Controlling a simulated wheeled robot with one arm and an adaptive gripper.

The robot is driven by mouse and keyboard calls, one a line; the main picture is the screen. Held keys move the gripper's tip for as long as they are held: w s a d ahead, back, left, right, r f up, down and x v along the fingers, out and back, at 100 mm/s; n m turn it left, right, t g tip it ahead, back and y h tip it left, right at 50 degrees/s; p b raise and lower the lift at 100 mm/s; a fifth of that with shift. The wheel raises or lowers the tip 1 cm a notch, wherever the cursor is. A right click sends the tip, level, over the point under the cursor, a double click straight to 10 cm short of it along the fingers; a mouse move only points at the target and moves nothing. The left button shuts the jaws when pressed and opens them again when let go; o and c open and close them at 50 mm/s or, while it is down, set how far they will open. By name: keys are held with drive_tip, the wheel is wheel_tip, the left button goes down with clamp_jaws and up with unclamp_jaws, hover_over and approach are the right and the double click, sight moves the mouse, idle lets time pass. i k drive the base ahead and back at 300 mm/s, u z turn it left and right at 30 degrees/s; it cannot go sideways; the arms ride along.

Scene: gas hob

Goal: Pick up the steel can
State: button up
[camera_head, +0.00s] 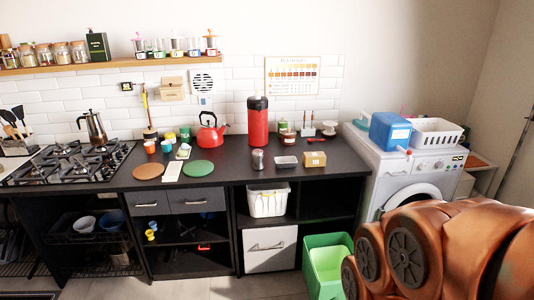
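A small grey metal can (258,160), which looks like the steel can, stands upright on the black countertop (232,170) near its front edge. It is in front of the tall red canister (258,124) and left of a small grey tray (286,162). Nothing hides the can. Copper-coloured links of my own arm fill the lower right of the view. My gripper is not in view, so its state does not show.
A cardboard box (315,159) is right of the tray. A red kettle (211,132), two round mats and cups stand to the left. A gas hob (72,163) is at far left. A green bin (327,265) stands on the floor below.

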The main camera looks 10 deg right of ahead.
sight(258, 155)
drive_tip(key=u, duration=0.2)
drive_tip(key=i, duration=1.9)
drive_tip(key=u, duration=0.6)
